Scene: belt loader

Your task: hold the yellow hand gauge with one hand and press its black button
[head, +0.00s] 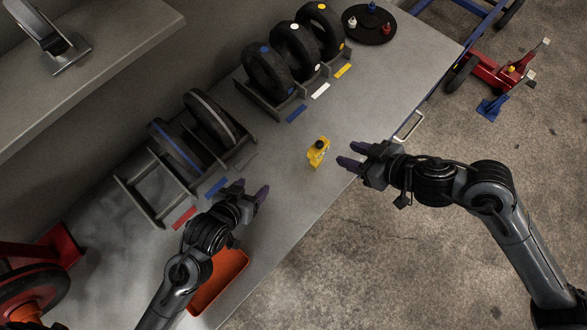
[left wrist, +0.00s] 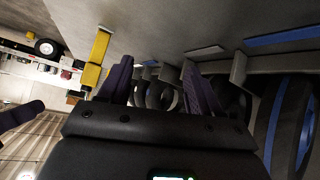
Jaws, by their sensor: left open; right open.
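The yellow hand gauge (head: 317,154) stands on the grey bench near its front edge, with its black button (head: 320,144) on top. It also shows in the left wrist view (left wrist: 97,58), left of my left fingers. My left gripper (head: 250,189) is open and empty above the bench, to the left of the gauge and nearer the bottom of the head view. Its purple fingers (left wrist: 157,64) stand apart in the wrist view. My right gripper (head: 350,156) is open and empty just right of the gauge, its fingers pointing at it without visible contact.
Racks with tyres (head: 267,72) line the back of the bench (head: 400,75), with coloured labels in front. An orange tray (head: 222,279) lies below my left arm. A round black stand (head: 370,24) is at the far end. The bench around the gauge is clear.

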